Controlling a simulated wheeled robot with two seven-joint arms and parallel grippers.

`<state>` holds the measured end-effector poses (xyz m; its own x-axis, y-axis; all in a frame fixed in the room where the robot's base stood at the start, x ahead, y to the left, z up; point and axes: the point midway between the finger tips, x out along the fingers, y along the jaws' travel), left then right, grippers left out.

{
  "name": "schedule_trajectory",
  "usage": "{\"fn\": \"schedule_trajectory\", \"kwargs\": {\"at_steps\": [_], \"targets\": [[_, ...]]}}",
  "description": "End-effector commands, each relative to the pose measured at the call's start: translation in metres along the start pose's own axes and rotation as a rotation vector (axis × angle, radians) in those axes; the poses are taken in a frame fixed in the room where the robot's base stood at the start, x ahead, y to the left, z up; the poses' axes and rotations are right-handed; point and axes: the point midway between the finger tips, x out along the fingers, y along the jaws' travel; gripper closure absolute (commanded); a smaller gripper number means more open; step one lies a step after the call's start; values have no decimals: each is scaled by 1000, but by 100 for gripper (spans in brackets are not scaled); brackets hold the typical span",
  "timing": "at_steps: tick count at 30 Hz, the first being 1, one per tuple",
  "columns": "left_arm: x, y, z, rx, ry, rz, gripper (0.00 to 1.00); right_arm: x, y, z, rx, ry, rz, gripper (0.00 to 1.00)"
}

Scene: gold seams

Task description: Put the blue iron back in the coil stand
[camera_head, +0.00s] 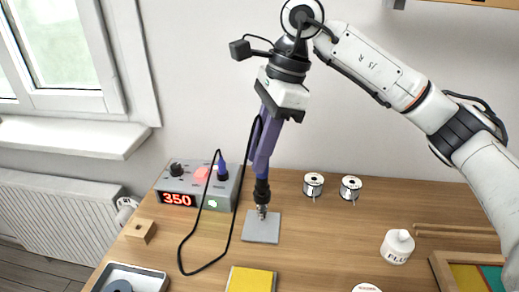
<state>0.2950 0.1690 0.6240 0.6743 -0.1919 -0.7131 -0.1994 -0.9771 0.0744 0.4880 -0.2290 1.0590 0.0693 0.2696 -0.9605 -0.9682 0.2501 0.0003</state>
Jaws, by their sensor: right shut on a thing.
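My right gripper (265,140) comes down from above, shut on the blue iron (262,168), with purple finger parts around its handle. The iron is almost upright, tip down. Its lower end meets the black top of the coil stand (262,211), whose narrow metal part rises from a grey square plate (261,232). How deep the tip sits in the stand I cannot tell. A black cord (182,245) loops from the iron's upper end over the table to the grey station (190,186), which displays 350. My left gripper is not in view.
Two wire spools (313,185) (350,188) stand right of the stand. A flux jar (397,247) and wooden-framed tray (440,270) are farther right. A yellow pad (250,280) lies in front. A wooden block (140,231) and grey tray (155,278) are left.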

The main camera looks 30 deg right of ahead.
Motion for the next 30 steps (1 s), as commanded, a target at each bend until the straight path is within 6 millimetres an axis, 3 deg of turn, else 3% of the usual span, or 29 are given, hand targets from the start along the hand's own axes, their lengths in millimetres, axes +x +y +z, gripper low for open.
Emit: {"fn": "schedule_trajectory", "kwargs": {"at_steps": [25, 26, 30], "targets": [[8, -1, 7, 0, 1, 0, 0, 14, 0, -4, 0, 0, -1, 100], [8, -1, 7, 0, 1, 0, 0, 14, 0, -4, 0, 0, -1, 79], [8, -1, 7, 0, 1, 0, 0, 14, 0, -4, 0, 0, 0, 59]]}}
